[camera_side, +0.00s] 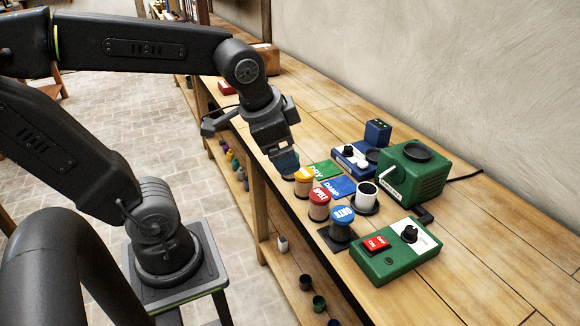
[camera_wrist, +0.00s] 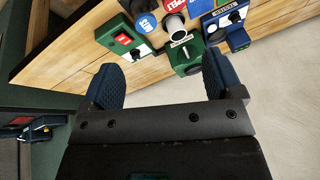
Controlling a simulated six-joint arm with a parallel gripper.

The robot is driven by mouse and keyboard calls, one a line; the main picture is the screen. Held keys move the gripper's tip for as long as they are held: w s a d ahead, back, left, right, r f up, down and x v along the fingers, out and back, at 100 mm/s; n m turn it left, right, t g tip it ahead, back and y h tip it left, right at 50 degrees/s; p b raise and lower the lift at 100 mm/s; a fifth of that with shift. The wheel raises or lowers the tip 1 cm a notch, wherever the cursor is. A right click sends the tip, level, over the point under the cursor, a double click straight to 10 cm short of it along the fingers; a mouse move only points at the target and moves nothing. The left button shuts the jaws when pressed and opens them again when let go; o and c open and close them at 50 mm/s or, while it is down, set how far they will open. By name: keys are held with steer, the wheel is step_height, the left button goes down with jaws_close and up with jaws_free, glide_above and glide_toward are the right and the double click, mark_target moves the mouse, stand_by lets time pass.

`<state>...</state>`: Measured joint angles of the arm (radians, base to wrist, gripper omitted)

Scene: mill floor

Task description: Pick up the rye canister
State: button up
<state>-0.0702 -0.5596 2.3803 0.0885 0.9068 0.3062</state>
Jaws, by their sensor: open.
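A canister with a yellow lid (camera_side: 304,174) stands at the left of a short row on the bench. Its lettering is too small to read surely; the other lids seem to read differently, so it is likely the rye one. A red-lidded canister (camera_side: 319,205) and a blue-lidded canister (camera_side: 341,222), which reads OATS, stand nearer the camera. My gripper (camera_side: 285,163) is open and empty, just left of the yellow lid and apparently above it. In the wrist view, its two blue fingers (camera_wrist: 160,82) are wide apart; the yellow lid is out of that view.
Green and blue mats (camera_side: 338,187) lie behind the canisters. A white cup (camera_side: 365,195), a green machine (camera_side: 415,172), a blue box (camera_side: 354,157) and a green control box with a red button (camera_side: 397,252) crowd the bench. Its front edge runs close by; the right end is clear.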

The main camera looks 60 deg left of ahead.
steer(key=w+a+f+m+g+y, duration=0.1)
steer(key=w+a+f+m+g, duration=0.1)
steer(key=w+a+f+m, duration=0.25)
steer(key=w+a+f+m+g+y, duration=0.1)
steer(key=w+a+f+m, duration=0.1)
steer(key=w+a+m, duration=0.45)
steer(key=w+a+f+m+g+y, duration=0.1)
steer(key=w+a+f+m+g, duration=0.15)
steer(key=a, duration=0.55)
steer(key=shift+m+t, duration=0.35)
steer(key=x, duration=0.8)
steer(key=shift+s+d+f, duration=0.15)
steer(key=shift+s+f, duration=0.1)
steer(key=shift+s, duration=0.05)
steer(key=shift+x, duration=2.85)
steer(key=shift+d, duration=0.2)
steer(key=shift+c, duration=0.4)
steer(key=c, duration=1.1)
